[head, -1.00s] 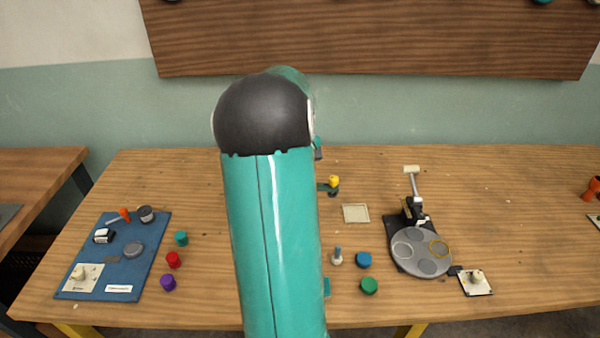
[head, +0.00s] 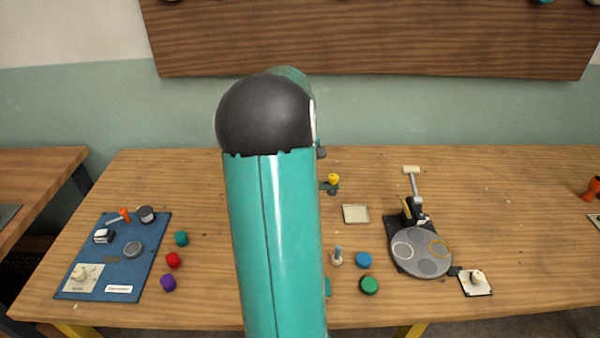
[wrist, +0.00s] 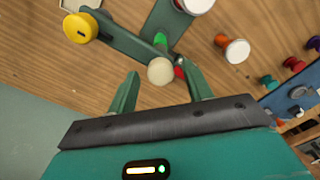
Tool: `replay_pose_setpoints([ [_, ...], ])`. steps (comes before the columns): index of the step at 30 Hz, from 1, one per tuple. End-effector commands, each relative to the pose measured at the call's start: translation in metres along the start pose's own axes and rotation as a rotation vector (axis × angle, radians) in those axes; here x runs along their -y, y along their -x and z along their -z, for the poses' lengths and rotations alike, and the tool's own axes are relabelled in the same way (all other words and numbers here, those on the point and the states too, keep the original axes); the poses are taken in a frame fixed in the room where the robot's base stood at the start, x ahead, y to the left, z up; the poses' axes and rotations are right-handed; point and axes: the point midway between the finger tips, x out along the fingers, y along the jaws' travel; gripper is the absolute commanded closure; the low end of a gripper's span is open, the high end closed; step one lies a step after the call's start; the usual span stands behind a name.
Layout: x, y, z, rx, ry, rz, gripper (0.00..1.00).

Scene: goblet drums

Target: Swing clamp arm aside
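In the wrist view a dark green bar (wrist: 128,42), which looks like the clamp arm, runs from a yellow knob (wrist: 80,28) toward a pale round cap (wrist: 161,71). A wider green plate (wrist: 166,28) lies behind it. My gripper (wrist: 161,72) is open, with the pale cap between its fingertips in the picture. I cannot tell whether a finger touches it. In the head view the yellow knob (head: 333,179) shows just right of my arm, which hides most of the clamp and my gripper.
A turntable (head: 421,252) with a lever (head: 413,183) stands at the right. A square tray (head: 356,214) and blue (head: 363,260) and green (head: 369,285) caps lie near it. A blue mat (head: 120,255) with parts lies at the left.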

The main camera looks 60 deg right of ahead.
Motion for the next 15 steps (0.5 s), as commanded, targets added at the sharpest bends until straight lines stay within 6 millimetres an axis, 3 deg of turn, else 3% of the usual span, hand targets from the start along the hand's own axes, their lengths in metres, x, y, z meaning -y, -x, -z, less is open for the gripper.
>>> replay_pose_setpoints([
  [8,0.000,0.004,0.000,0.000,-0.001,0.000,0.50],
  [15,0.000,0.042,0.001,-0.003,0.000,-0.002,0.50],
])
